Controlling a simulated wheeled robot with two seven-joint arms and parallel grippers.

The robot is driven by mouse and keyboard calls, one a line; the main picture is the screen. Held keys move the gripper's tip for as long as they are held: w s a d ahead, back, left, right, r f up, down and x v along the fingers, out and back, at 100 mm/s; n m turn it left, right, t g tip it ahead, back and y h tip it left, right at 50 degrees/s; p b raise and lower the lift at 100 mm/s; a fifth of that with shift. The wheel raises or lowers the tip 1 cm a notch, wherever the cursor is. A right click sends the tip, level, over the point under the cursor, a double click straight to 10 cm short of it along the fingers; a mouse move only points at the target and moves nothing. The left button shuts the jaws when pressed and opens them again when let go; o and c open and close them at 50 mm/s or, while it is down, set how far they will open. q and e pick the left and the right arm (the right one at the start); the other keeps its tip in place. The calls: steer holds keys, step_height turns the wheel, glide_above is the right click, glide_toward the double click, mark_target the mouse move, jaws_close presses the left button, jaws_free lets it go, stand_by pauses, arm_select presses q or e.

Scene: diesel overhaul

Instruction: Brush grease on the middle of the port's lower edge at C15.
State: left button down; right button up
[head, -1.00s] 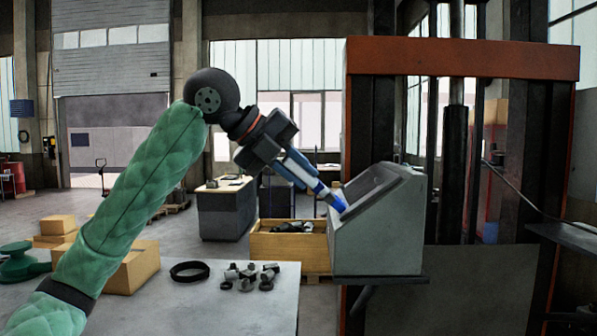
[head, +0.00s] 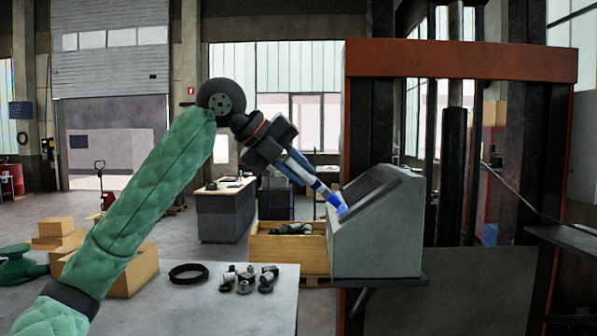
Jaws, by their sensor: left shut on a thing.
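My left gripper (head: 302,172) is shut on a brush (head: 328,194) with a white and blue body. The brush points down and to the right. Its blue tip is at the left part of the sloped face of a grey box (head: 378,243). I cannot tell whether the tip touches the face. A dark recessed panel (head: 369,194) lies in that sloped face. The port's lower edge and the C15 mark cannot be made out. My right gripper is not in view.
The grey box stands on a dark shelf (head: 400,282) by an orange-topped press frame (head: 460,60). A wooden crate (head: 290,255) with dark parts stands behind. The table (head: 230,312) holds a black ring (head: 188,273) and several metal parts (head: 247,279).

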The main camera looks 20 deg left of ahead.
arm_select(q)
steer(key=shift+w+a, duration=0.25)
steer(key=shift+w, duration=0.65)
steer(key=shift+w+a, duration=0.25)
steer(key=shift+w, duration=0.65)
steer(key=w+a, duration=0.1)
steer(key=w, duration=0.5)
steer(key=shift+a, duration=0.4)
steer(key=shift+r, duration=0.15)
steer(key=shift+s+a+r, duration=0.25)
steer(key=shift+a+r, duration=0.65)
steer(key=shift+r, duration=0.25)
steer(key=shift+s+a+r, duration=0.2)
steer(key=shift+a+r, duration=0.65)
steer(key=shift+r, duration=0.3)
steer(key=shift+r, duration=0.1)
steer(key=shift+s+a+r, duration=0.25)
steer(key=shift+a+r, duration=0.6)
steer(key=shift+r, duration=0.25)
